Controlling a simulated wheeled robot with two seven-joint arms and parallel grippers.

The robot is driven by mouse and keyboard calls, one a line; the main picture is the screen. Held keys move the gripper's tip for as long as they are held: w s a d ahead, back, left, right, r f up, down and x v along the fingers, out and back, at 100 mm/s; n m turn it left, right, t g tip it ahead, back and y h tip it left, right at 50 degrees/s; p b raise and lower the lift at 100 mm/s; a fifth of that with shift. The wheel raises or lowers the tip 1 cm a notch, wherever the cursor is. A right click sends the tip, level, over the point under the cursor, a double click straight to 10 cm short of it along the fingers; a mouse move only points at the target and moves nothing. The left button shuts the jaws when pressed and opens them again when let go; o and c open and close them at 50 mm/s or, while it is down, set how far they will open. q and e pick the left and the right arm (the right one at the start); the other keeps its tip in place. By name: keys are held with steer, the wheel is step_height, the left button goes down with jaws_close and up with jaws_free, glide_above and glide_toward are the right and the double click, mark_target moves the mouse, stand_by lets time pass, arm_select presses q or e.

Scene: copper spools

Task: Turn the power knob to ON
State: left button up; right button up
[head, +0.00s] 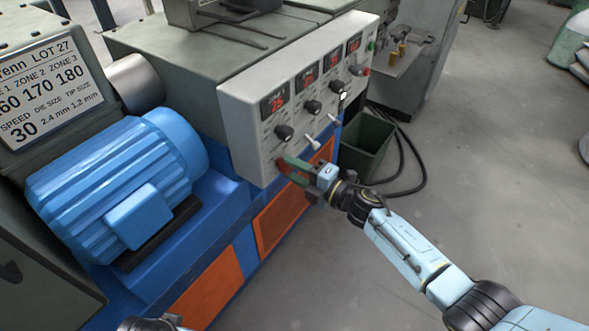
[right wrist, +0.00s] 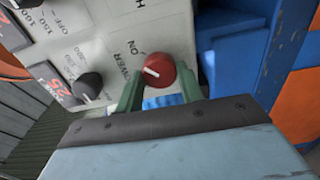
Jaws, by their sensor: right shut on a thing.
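The red power knob (right wrist: 159,70) sits on the light control panel (head: 235,125), at its lower near corner. In the right wrist view it lies between the two green fingertips of my right gripper (right wrist: 160,92), which is shut on it. The knob's white mark points left in that view, towards the printed POWER and ON labels. In the head view my right gripper (head: 287,166) reaches the panel from the right and hides most of the knob. A small light-blue part of my left arm shows at the bottom edge; its fingers cannot be made out.
Black knobs (head: 284,132), small levers (head: 310,141) and red-lit displays (head: 274,101) line the panel close above the gripper. A blue motor (head: 115,170) stands to the left. A dark green bin (head: 365,145) is behind the gripper.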

steer(key=o, duration=1)
steer(key=shift+s+d, duration=0.2)
steer(key=shift+d, duration=0.05)
arm_select(q)
steer(key=s+a+f+p, duration=0.2)
steer(key=a+f+p, duration=0.1)
steer(key=f, duration=0.3)
steer(key=shift+s+a+f+y, duration=0.3)
steer(key=shift+s+a+f, duration=0.1)
steer(key=shift+a, duration=0.05)
arm_select(e)
steer(key=shift+v, duration=6.45)
